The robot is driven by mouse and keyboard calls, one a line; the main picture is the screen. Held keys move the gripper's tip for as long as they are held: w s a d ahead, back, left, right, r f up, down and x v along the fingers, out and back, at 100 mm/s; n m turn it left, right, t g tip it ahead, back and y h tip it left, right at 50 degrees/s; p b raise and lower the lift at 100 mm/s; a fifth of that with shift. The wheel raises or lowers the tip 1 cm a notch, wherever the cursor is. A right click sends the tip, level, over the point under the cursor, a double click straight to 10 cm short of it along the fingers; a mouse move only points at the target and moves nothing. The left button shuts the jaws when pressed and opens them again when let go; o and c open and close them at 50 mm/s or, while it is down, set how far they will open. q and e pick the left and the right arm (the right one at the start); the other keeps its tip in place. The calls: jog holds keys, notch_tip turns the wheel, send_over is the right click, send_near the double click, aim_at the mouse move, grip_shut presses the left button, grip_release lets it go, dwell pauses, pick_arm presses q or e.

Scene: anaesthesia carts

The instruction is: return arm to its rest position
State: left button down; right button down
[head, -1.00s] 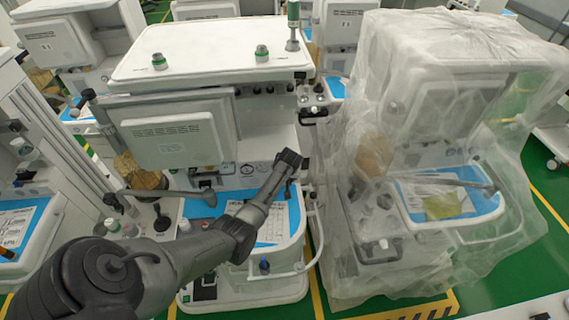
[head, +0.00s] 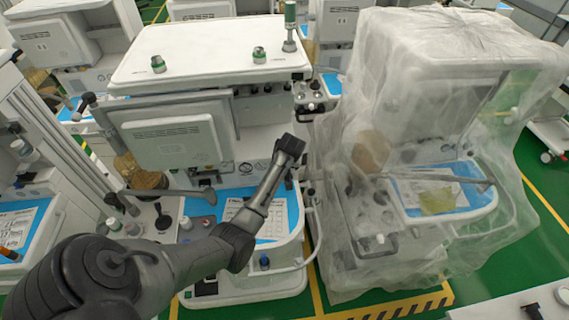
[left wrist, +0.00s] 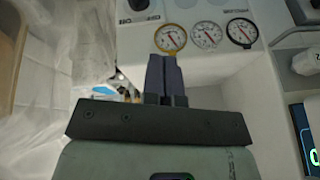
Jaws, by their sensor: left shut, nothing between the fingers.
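My left arm comes in from the lower left in the head view and reaches over the blue work surface (head: 232,212) of the middle anaesthesia cart (head: 205,50). My left gripper (head: 278,178) is at the cart's right side, near the edge of the work surface. In the left wrist view my left gripper (left wrist: 164,62) has its two fingers together with nothing between them. The fingers point toward the cart panel with several round gauges (left wrist: 208,35). A gap to the panel cannot be judged exactly. My right gripper is not in view.
A cart under a clear plastic cover (head: 410,120) stands close on the right of my left gripper. A curved white rail (head: 290,262) runs along the middle cart's front right. Green floor with yellow lines (head: 318,290) shows between the carts.

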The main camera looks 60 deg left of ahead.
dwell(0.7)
pick_arm(q)
jog(key=w+d+r+m+t, duration=0.2)
jog(key=d+r, duration=0.1)
jog(key=r, duration=0.4)
jog(key=w+d+r+m+t, duration=0.2)
jog(key=d+r+m+t, duration=0.1)
jog(key=r, duration=0.4)
jog(key=s+d+r+m+t, duration=0.2)
jog(key=d+r, duration=0.1)
jog(key=d, duration=0.5)
jog(key=s+d+f+m+h, duration=0.2)
jog(key=s+d+f, duration=0.1)
jog(key=s+d, duration=0.5)
jog(key=s+d+f+m+h, duration=0.2)
jog(key=s+d+f, duration=0.2)
jog(key=s+d, duration=0.35)
jog(key=s+d+f+m+g, duration=0.1)
jog(key=s+d+f+g, duration=0.15)
jog(key=s+f, duration=0.4)
jog(key=s+d+f+g, duration=0.1)
jog(key=s+f+g, duration=0.25)
jog(key=s, duration=0.65)
notch_tip(320, 180, up, 12)
jog(key=t+p, duration=0.1)
jog(key=p, duration=1.1)
jog(key=shift+w+d+h+p, duration=0.15)
jog(key=shift+w+h+p, duration=0.15)
jog(key=shift+w+h, duration=0.1)
